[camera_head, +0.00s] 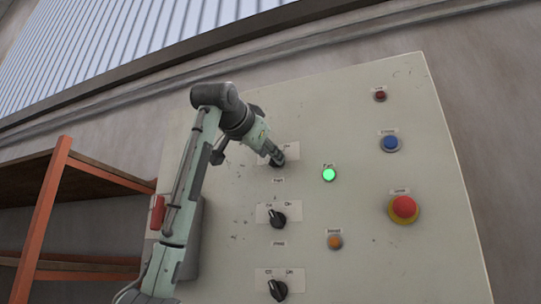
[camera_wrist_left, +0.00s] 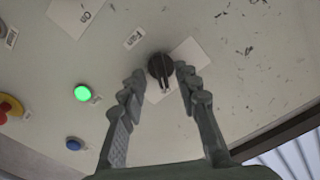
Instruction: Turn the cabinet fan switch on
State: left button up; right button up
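The fan switch is a black rotary knob (camera_wrist_left: 160,66) on the cabinet panel, with a "Fan" label (camera_wrist_left: 134,38) beside it in the left wrist view. Its ridge points toward the bottom of that view. My left gripper (camera_wrist_left: 161,73) is open, with one fingertip on each side of the knob; small gaps show, and I cannot tell whether either finger touches it. In the head view my left gripper (camera_head: 279,160) is at the top switch and mostly hides it. A round green lamp (camera_head: 329,174) to its right is lit. My right gripper is out of view.
Below on the cabinet panel (camera_head: 370,270) are two more black rotary switches, a middle one (camera_head: 278,217) and a bottom one (camera_head: 278,290). An orange button (camera_head: 335,241), a blue button (camera_head: 390,143) and a red emergency button (camera_head: 403,207) sit to the right. An orange-framed shelf (camera_head: 45,215) stands left.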

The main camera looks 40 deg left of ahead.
pick_arm(q)
jog(key=v, duration=1)
jog(key=shift+s, duration=0.3)
jog(key=shift+d, duration=0.15)
